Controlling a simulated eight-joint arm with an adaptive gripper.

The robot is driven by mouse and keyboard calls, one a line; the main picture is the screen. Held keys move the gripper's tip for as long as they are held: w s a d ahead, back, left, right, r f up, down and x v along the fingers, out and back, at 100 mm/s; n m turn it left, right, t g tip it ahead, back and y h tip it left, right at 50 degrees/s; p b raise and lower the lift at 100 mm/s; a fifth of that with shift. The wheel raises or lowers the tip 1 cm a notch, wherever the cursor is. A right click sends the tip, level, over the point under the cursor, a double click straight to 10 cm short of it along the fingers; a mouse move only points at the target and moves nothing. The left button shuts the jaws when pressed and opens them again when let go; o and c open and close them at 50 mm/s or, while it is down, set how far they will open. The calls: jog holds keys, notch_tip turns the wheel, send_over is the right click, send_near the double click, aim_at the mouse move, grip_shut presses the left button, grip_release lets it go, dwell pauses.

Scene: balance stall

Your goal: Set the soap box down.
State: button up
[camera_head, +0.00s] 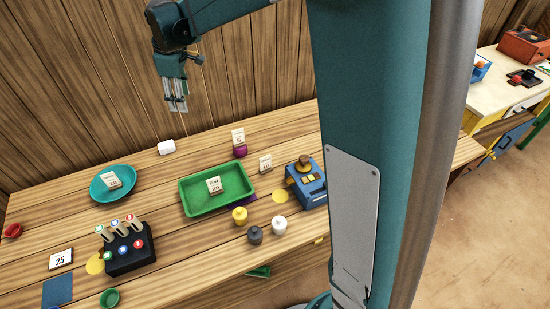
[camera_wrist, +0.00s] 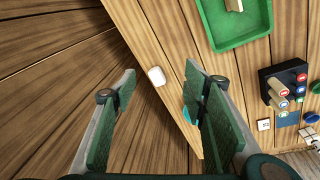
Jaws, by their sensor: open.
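My gripper (camera_head: 177,103) is open and empty, raised in front of the plank wall above the back of the stall table. In the wrist view its fingers stand wide apart with nothing between them. No thing is clearly readable as the soap box. A small labelled box (camera_head: 112,180) stands on the teal dish (camera_head: 97,193), and another labelled box (camera_head: 214,185) stands in the green tray (camera_head: 187,202); their print is too small to read surely. A small white rounded block (camera_head: 166,147) lies at the table's back edge, below my gripper, and shows in the wrist view (camera_wrist: 156,76).
A black holder (camera_head: 130,262) with coloured knobs stands at the front left. A blue device (camera_head: 312,193) stands right of the tray, with yellow, grey and white weights (camera_head: 279,225) in front. Bare planks lie between dish and tray.

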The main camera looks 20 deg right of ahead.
jog(key=s+d+r+m+t, duration=0.1)
jog(key=s+d+r+m, duration=0.2)
jog(key=s, duration=0.4)
jog(key=s+d+r+m+t, duration=0.15)
jog(key=s+d, duration=0.25)
jog(key=s, duration=0.4)
jog(key=s+d+r+m, duration=0.2)
jog(key=s+d+r, duration=0.15)
jog(key=s, duration=0.35)
jog(key=s+d+f+m+t, duration=0.1)
jog(key=s+d+f+m, duration=0.2)
jog(key=s, duration=0.6)
jog(key=s+d+f+m+t, duration=0.1)
jog(key=s+d+f+m, duration=0.2)
jog(key=s, duration=0.6)
jog(key=shift+s+f, duration=0.2)
jog(key=shift+s, duration=0.15)
jog(key=shift+t, duration=0.25)
